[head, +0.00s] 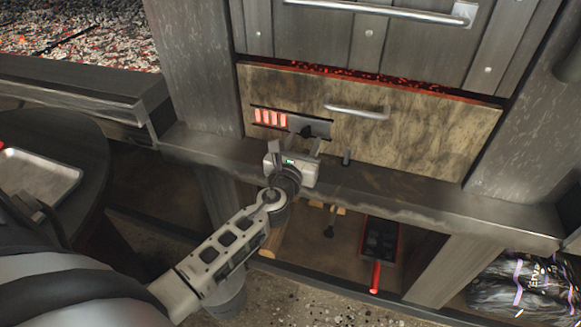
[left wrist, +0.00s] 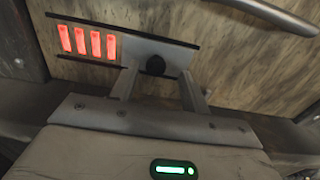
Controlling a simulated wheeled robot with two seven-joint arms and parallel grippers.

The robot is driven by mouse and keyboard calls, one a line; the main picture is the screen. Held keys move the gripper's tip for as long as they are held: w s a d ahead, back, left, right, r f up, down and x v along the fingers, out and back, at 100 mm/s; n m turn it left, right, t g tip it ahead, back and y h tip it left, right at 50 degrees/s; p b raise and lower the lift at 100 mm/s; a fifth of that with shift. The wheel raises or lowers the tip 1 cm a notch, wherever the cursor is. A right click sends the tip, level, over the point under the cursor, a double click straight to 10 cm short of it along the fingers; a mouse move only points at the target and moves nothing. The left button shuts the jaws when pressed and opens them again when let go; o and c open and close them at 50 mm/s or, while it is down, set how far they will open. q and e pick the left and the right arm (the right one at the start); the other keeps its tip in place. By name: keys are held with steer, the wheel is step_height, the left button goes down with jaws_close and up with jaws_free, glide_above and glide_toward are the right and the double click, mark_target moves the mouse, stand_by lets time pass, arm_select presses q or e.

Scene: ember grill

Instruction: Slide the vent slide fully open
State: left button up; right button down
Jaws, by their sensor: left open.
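The vent slide is a grey metal plate (head: 322,126) with a dark round knob (head: 307,131), set between two dark rails on the drawer-like front panel. Several glowing red slots (head: 270,118) show uncovered at the plate's left. My left gripper (head: 296,145) is open just in front of the knob. In the left wrist view the plate (left wrist: 178,54) and knob (left wrist: 155,65) show, with the knob between the two spread fingers (left wrist: 160,82). Neither finger is clearly touching it. My right gripper is not in view.
A bar handle (head: 357,111) sits on the panel (head: 420,135) right of the slide. Glowing coals (head: 75,35) lie at upper left. A tray (head: 40,178) rests on a round table.

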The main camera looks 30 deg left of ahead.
arm_select(q)
steer(key=b+v, duration=0.1)
steer(key=v, duration=1.3)
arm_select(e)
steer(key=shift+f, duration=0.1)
arm_select(q)
steer(key=shift+d+r, duration=0.1)
